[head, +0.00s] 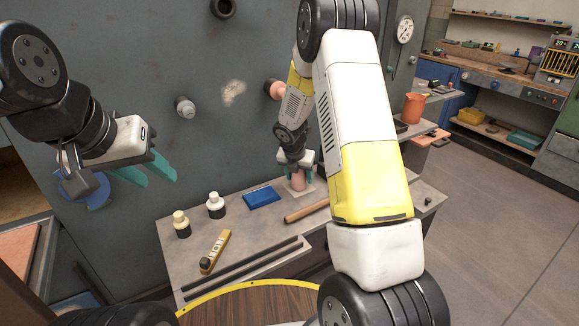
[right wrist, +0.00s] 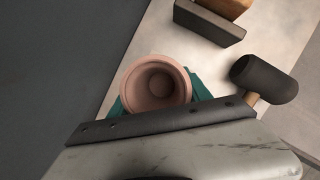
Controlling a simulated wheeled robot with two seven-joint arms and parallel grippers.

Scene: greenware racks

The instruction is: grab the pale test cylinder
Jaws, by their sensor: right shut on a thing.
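A pale pink, hollow cylinder (head: 298,183) stands at the back of the grey bench, on a light square patch. In the right wrist view I look down into its round open mouth (right wrist: 155,84). My right gripper (head: 297,176) points down over it, with its teal fingers on either side of it, shut on it. The fingers are partly hidden behind the cylinder's rim in the right wrist view (right wrist: 158,97). My left gripper (head: 160,182) is open and empty, in the air left of the bench.
On the bench (head: 262,228) are a white-topped bottle (head: 215,205), a cream-topped bottle (head: 181,224), a blue block (head: 262,197), a yellow tool (head: 215,251) and a wooden handle (head: 306,211). A dark mallet head (right wrist: 265,79) lies right of the cylinder. A grey wall (head: 130,50) rises behind.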

